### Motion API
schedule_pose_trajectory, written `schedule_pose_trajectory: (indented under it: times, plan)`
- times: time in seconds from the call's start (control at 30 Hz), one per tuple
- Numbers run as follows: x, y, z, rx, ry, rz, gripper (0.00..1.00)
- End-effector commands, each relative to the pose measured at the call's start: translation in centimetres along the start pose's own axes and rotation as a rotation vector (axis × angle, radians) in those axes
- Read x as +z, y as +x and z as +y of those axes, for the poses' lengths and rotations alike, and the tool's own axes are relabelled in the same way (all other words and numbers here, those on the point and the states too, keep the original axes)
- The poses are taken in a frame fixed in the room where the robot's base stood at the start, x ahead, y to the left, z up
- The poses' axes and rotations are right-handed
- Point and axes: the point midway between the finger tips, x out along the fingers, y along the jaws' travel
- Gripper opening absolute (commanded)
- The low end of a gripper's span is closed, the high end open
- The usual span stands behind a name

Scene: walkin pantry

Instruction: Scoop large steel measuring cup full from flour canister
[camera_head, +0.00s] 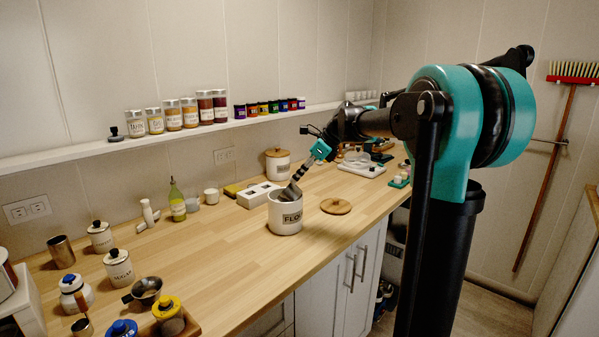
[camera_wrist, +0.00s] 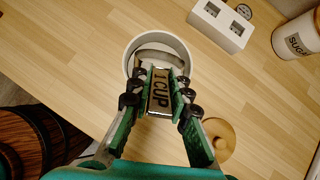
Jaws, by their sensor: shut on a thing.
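The white flour canister (camera_head: 286,216) stands open on the wooden counter, its label partly readable as FLOUR. In the wrist view its round rim (camera_wrist: 186,48) shows beyond my fingers. My gripper (camera_head: 294,188) points down at the canister mouth. In the wrist view my gripper (camera_wrist: 160,92) is shut on the flat handle of the steel measuring cup (camera_wrist: 159,94), marked 1 CUP. The cup's bowl end lies inside the canister mouth, partly hidden by my fingers. The flour level cannot be made out. The round wooden lid (camera_head: 336,206) lies on the counter right of the canister.
A white box with openings (camera_head: 258,195) stands close behind the canister. A lidded canister (camera_head: 277,163) stands farther back. Counter left of the canister is clear.

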Motion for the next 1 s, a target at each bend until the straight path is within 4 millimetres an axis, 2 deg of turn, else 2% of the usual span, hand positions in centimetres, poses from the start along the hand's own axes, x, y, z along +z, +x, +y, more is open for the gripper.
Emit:
schedule_pose_trajectory:
  times: [0.6,1.0]
  plan:
    - [-1.7,2.8,0.0,0.0,0.0,0.001,0.0]
    - [-1.8,3.4,0.0,0.0,0.0,0.0,0.0]
